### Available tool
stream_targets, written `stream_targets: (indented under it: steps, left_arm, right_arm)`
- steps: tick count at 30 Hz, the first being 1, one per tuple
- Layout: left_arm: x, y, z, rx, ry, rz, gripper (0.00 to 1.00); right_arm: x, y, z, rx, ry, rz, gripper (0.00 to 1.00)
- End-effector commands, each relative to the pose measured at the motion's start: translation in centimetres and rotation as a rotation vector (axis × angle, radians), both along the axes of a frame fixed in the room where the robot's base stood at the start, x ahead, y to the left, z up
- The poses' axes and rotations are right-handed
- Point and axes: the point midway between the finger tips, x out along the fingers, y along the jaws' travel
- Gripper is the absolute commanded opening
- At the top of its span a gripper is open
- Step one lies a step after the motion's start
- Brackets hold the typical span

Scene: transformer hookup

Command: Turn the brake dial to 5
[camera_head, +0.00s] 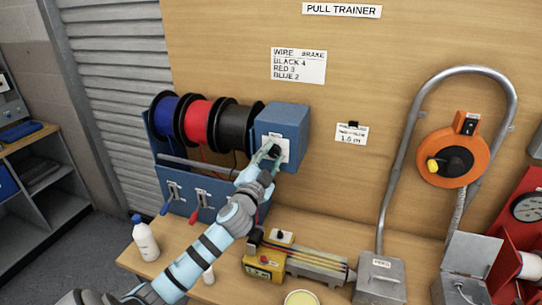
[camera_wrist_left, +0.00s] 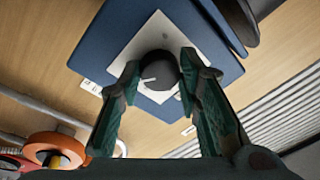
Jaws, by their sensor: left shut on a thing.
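The brake dial (camera_wrist_left: 158,68) is a dark round knob with a white pointer mark, on a white plate (camera_wrist_left: 135,52) on the front of a blue box (camera_head: 290,118). In the left wrist view the pointer is toward the left of the picture. The numbers around the dial are not readable. My left gripper (camera_head: 271,151) reaches the front of the box, and its fingers are shut on the dial, one on each side. In the head view the gripper mostly hides the dial. My right gripper is not in view.
Blue (camera_head: 167,116), red (camera_head: 199,122) and black (camera_head: 236,126) wire spools stand left of the box. A wall note (camera_head: 299,66) reads black 4, red 3, blue 2. A white bottle (camera_head: 145,240) and a yellow tool (camera_head: 263,264) stand on the bench. An orange reel (camera_head: 455,150) hangs right.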

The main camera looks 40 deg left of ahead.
Motion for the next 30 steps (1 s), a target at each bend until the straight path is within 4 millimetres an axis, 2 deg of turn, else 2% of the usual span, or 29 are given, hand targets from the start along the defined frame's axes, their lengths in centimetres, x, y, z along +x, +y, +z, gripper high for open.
stream_targets:
  steps: [15,16,19,30]
  left_arm:
    - [-0.02,0.01,-0.16,0.019,0.009,0.0,0.04]
    - [-0.02,0.01,-0.16,0.019,0.009,0.0,0.35]
    - [-0.01,0.01,-0.12,0.019,0.009,0.0,0.51]
    - [-0.44,-0.12,-0.14,0.02,0.008,0.0,0.52]
  right_arm:
    - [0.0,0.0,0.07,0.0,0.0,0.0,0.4]
    - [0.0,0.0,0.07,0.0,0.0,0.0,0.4]
    - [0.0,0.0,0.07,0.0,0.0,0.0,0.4]
    - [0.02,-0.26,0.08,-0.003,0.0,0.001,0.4]
